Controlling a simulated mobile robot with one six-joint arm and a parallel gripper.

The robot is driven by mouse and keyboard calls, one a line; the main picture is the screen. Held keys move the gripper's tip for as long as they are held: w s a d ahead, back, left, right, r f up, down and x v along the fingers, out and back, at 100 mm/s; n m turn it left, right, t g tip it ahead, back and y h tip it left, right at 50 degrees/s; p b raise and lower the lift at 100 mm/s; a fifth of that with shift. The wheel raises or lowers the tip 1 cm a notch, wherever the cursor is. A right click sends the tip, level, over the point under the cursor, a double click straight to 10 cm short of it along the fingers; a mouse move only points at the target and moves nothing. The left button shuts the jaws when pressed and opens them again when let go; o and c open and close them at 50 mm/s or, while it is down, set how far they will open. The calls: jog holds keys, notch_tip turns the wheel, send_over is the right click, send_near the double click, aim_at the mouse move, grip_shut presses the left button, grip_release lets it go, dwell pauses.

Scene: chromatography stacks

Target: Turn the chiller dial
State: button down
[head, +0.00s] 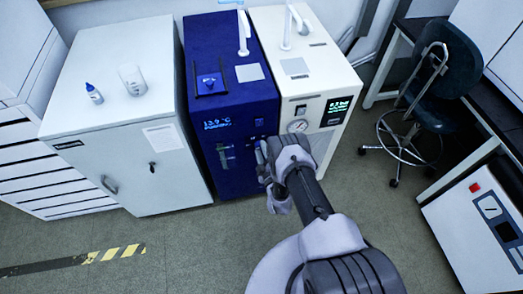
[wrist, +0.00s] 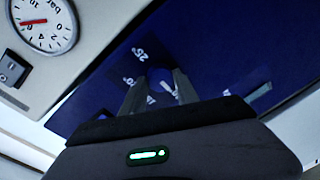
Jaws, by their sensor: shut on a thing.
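The chiller (head: 233,122) is the tall dark blue cabinet between two white units, with a lit temperature display on its front. My gripper (wrist: 158,88) is shut on the dial, one finger on each side. In the head view my gripper (head: 263,158) is at the chiller's front, and my wrist hides the dial.
A white unit (head: 307,90) with a round pressure gauge (head: 297,126) and a green display stands close on the right; the gauge and a black switch (wrist: 12,69) fill the wrist view's upper left. A white cabinet (head: 120,125) stands left. A stool (head: 435,75) is at right; the front floor is clear.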

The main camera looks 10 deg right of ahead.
jog(key=shift+w+r, duration=0.1)
jog(key=c, duration=0.9)
grip_release()
jog(key=shift+s+d+r+p, duration=0.2)
jog(key=shift+s+p, duration=0.65)
jog(key=shift+s, duration=2.05)
jog(key=shift+s+d+r+p, duration=0.2)
jog(key=shift+s+p, duration=0.6)
jog(key=shift+s, duration=2.1)
jog(key=shift+s+r+p, duration=0.25)
jog(key=shift+s+p, duration=0.6)
jog(key=shift+s, duration=2.05)
jog(key=shift+s, duration=0.1)
